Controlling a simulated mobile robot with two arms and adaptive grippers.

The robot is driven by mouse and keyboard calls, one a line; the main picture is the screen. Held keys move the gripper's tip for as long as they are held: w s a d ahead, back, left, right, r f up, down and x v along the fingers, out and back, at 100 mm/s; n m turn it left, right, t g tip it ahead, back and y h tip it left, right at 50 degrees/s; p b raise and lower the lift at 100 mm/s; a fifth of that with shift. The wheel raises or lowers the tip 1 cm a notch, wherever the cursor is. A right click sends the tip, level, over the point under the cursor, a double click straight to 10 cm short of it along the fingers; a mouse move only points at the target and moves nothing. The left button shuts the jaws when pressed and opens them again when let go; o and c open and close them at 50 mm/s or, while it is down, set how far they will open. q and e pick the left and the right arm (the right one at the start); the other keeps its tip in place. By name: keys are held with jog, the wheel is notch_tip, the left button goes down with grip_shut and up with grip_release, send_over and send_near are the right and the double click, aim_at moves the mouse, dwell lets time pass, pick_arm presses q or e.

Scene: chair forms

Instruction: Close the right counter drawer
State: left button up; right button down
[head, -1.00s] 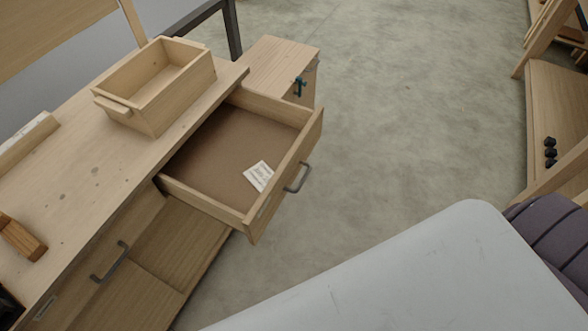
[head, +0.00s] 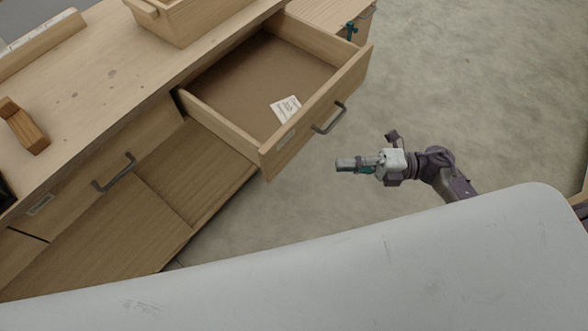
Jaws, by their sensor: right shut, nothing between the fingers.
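The right counter drawer (head: 318,114) stands pulled well out of the wooden counter (head: 110,85) in the head view. It has a dark bar handle (head: 329,119) on its front and a white paper label (head: 286,108) lying on its brown floor. My right gripper (head: 345,164) is to the right of and below the drawer front in the picture, apart from it, with its fingers pointing left. It is shut and empty. My left gripper does not show.
A wooden box (head: 190,20) and a small wooden block (head: 22,126) sit on the counter top. A shut left drawer (head: 100,165) has its own handle. An open shelf space (head: 190,175) lies below. Bare floor (head: 460,90) extends to the right.

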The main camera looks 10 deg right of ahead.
jog(key=s+n+g, duration=0.1)
jog(key=n+g, duration=0.1)
jog(key=p, duration=0.2)
send_near(272, 165)
jog(key=s+a, duration=0.3)
jog(key=a, duration=0.1)
jog(key=shift+w+a+r+p, duration=0.1)
jog(key=shift+w+a, duration=0.25)
jog(key=shift+w, duration=0.25)
jog(key=shift+w+a+f+p, duration=0.15)
jog(key=shift+w+a, duration=0.25)
jog(key=shift+w, duration=0.2)
jog(key=shift+w+a+r+p, duration=0.15)
jog(key=shift+w+a, duration=0.2)
jog(key=shift+w, duration=0.25)
